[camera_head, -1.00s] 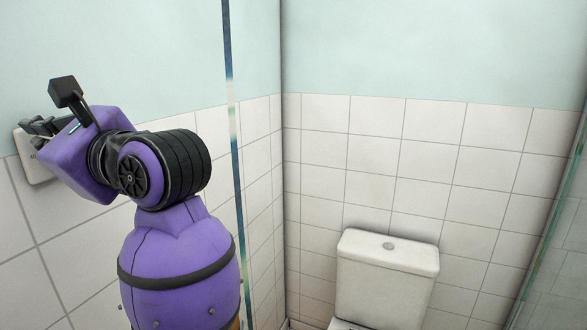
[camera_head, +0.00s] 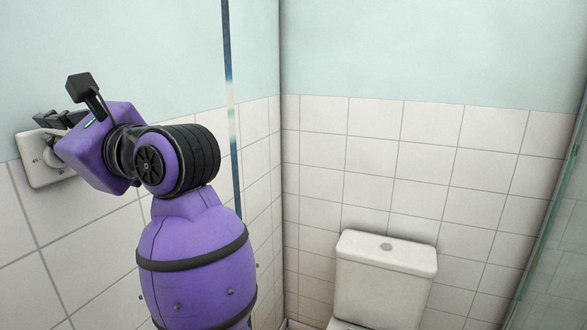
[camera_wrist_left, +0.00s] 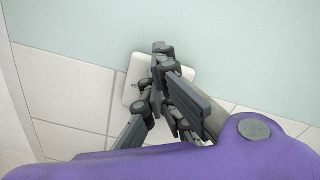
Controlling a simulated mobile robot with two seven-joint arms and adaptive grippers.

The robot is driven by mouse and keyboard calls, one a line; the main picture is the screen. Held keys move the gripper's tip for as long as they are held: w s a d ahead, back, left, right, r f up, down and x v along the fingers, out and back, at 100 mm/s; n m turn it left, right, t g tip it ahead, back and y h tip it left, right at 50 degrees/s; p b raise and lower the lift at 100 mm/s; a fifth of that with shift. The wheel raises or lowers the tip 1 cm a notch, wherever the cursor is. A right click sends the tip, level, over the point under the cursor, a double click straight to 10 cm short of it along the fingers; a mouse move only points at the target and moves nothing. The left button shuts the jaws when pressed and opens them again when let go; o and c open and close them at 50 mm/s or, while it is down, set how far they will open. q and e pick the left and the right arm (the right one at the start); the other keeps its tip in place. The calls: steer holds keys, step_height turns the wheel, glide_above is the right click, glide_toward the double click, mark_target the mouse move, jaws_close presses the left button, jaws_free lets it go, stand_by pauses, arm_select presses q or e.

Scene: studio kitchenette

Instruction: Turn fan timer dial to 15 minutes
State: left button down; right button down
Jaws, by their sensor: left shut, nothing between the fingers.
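The fan timer is a white plate (camera_head: 36,172) on the left wall, with a round white dial (camera_head: 52,157) partly visible in the head view. My left gripper (camera_head: 50,125) is in front of the upper part of the plate, its dark fingers partly hidden behind my purple wrist. In the left wrist view the white plate (camera_wrist_left: 133,88) lies behind my left gripper (camera_wrist_left: 162,50), whose fingers are shut with nothing between them. The dial is hidden there by the fingers. I cannot tell whether the fingers touch the dial, and no dial markings are readable. My right gripper is not in view.
A thin vertical glass edge (camera_head: 232,120) stands just right of my left arm. A white toilet cistern (camera_head: 386,265) stands against the tiled back wall. Another glass panel (camera_head: 548,235) is at the far right. The space between is free.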

arm_select(q)
steer(key=shift+w+f, duration=0.1)
steer(key=shift+f, duration=0.05)
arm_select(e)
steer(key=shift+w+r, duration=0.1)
arm_select(q)
steer(key=v, duration=0.6)
steer(key=shift+r, duration=0.45)
